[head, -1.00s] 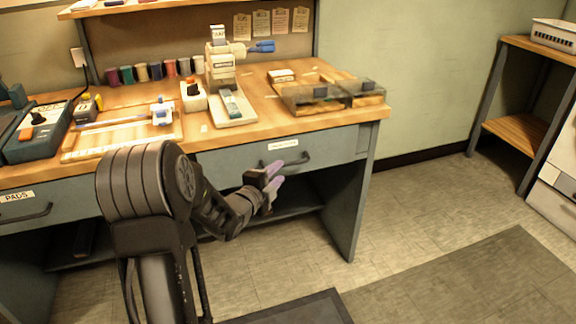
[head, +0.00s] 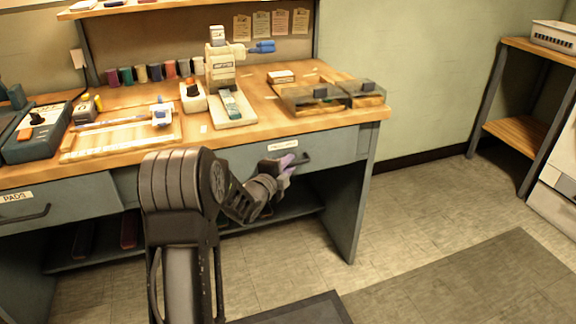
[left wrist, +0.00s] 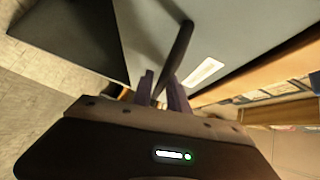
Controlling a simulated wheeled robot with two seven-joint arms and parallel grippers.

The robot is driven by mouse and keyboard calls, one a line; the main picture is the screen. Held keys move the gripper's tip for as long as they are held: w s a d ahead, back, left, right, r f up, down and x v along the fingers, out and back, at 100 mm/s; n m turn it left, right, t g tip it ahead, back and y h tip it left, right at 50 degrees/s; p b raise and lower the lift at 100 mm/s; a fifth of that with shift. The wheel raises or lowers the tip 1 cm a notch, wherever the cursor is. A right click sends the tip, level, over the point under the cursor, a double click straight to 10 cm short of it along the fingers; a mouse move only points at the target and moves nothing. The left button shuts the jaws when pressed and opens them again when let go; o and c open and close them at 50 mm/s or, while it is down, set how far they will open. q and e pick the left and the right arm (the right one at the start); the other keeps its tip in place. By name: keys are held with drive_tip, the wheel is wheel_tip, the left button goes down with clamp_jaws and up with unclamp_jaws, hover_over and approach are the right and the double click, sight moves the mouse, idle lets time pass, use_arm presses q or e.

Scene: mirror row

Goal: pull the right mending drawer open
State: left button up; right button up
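The right mending drawer (head: 338,148) is a grey-blue front with a white label, under the right side of the bench, and looks closed. Its dark bar handle (head: 304,160) is partly hidden by my left gripper (head: 288,164). In the left wrist view the handle (left wrist: 178,52) runs down between the two purple fingers of my left gripper (left wrist: 160,88). The fingers stand apart on either side of the bar, with small gaps showing, so they look open around it. The white label (left wrist: 203,71) lies beside the handle. My right gripper is not in view.
The wooden bench top (head: 250,135) carries a white sewing machine (head: 222,75), thread spools and clear-lidded boxes. The left drawer (head: 60,200) is closed. A lower shelf (head: 285,210) lies below. The floor in front and to the right (head: 400,235) is clear.

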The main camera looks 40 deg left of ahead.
use_arm(q)
clamp_jaws()
idle(1.1)
